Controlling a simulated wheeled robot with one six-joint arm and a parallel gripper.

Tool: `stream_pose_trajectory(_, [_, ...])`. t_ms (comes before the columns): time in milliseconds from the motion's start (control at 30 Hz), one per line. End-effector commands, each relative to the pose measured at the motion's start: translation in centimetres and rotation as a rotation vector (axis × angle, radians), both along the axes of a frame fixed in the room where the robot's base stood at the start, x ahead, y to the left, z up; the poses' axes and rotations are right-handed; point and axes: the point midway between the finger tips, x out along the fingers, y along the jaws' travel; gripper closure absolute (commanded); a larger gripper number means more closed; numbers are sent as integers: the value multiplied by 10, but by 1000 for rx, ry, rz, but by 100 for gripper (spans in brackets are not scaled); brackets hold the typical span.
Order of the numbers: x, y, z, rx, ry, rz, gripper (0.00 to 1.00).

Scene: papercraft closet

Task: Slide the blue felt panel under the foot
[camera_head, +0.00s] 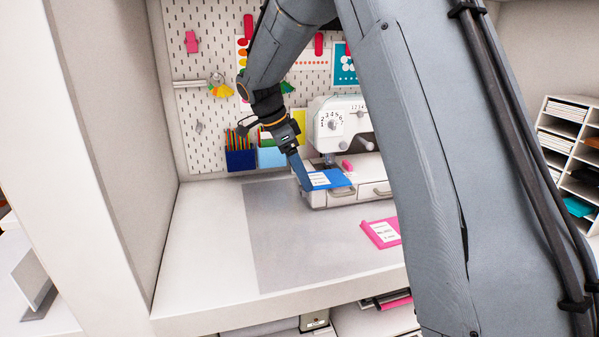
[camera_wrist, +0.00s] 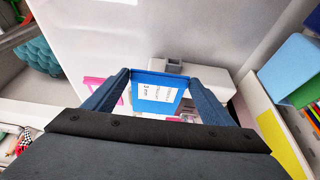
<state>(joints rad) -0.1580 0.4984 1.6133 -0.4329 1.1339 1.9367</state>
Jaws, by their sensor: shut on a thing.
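The blue felt panel (camera_head: 338,179) with a white label is held in my gripper (camera_head: 304,181) at the front left of the white sewing machine (camera_head: 327,125). In the wrist view, the panel (camera_wrist: 158,92) sits between the two fingers of my gripper (camera_wrist: 160,82), which are shut on its sides. In the head view, the panel overlaps the front edge of the machine's bed; I cannot tell whether it touches it. The presser foot is too small to make out clearly beneath the machine's head.
A pink panel (camera_head: 381,233) with a white label lies on the grey mat (camera_head: 290,250) in front of the machine. Pencil cups (camera_head: 240,160) stand at the back left by the pegboard (camera_head: 200,110). The mat's left side is clear. My arm hides the right side.

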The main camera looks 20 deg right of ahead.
Motion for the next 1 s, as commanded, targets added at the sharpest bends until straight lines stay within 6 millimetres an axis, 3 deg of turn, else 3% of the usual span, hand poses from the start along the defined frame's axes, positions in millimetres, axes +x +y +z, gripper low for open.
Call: stream_pose_trajectory(1000, [36,0,-3,0,0,0,48])
